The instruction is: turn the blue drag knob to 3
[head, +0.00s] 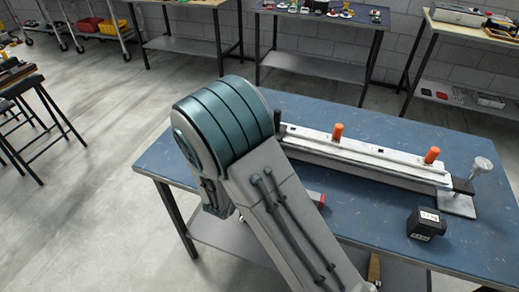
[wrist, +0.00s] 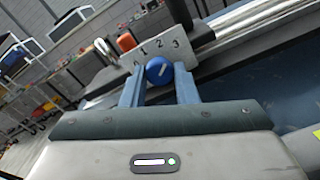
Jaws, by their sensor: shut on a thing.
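In the wrist view, the blue drag knob (wrist: 159,70) sits on a light plate (wrist: 188,50) marked 1, 2 and 3. A white line shows on the knob's face, slanting up to the right; I cannot tell exactly which number it points to. The two blue-grey fingers of my gripper (wrist: 160,76) stand on either side of the knob and are shut on it. Part of the plate's left side is hidden by the finger. In the head view my arm hides the knob and my gripper.
A long white rail fixture (head: 365,158) with two orange knobs (head: 338,131) lies across the blue table (head: 375,212). A metal post (head: 480,168) stands at its right end. A black box (head: 427,223) sits near the front right. Other benches line the wall.

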